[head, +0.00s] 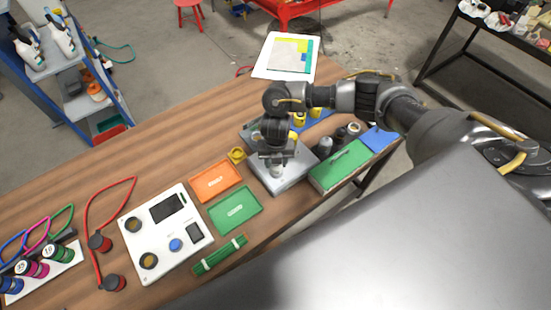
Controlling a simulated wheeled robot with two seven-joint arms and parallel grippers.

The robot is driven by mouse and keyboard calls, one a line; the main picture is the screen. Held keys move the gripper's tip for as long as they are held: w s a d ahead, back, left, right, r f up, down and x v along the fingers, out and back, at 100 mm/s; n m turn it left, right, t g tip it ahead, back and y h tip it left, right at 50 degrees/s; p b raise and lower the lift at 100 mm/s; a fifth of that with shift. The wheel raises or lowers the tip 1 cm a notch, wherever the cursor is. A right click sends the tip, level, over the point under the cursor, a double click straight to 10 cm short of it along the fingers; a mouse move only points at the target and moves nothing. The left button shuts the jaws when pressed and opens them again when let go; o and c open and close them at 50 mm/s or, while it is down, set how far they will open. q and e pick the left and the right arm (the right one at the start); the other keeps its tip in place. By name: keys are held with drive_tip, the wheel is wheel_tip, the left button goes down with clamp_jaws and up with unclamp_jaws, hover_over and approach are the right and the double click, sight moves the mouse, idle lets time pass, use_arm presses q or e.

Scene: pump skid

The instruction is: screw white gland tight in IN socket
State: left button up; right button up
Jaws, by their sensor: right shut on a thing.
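My right gripper (277,163) points down over a grey metal block (291,180) on the wooden bench. It is shut on a small pale piece (278,173), probably the white gland, mostly hidden by the fingers. The piece is at or just above the top of the block. The IN socket is hidden beneath the gripper, so I cannot tell how deep the piece sits or whether it is straight. My left gripper is not in view.
Left of the block lie an orange tray (215,169), a green tray (254,206) and a white panel box (187,251). A yellow fitting (237,155) stands close by. A green tray (355,153) and dark fittings (323,146) crowd the right. Bare wood shows at the back left.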

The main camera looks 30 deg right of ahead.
idle(0.3)
drive_tip(key=o, duration=1)
drive_tip(key=shift+o, duration=0.2)
drive_tip(key=shift+r, duration=0.1)
drive_tip(key=shift+r, duration=0.3)
wheel_tip(320, 180, up, 10)
drive_tip(key=shift+b, duration=0.3)
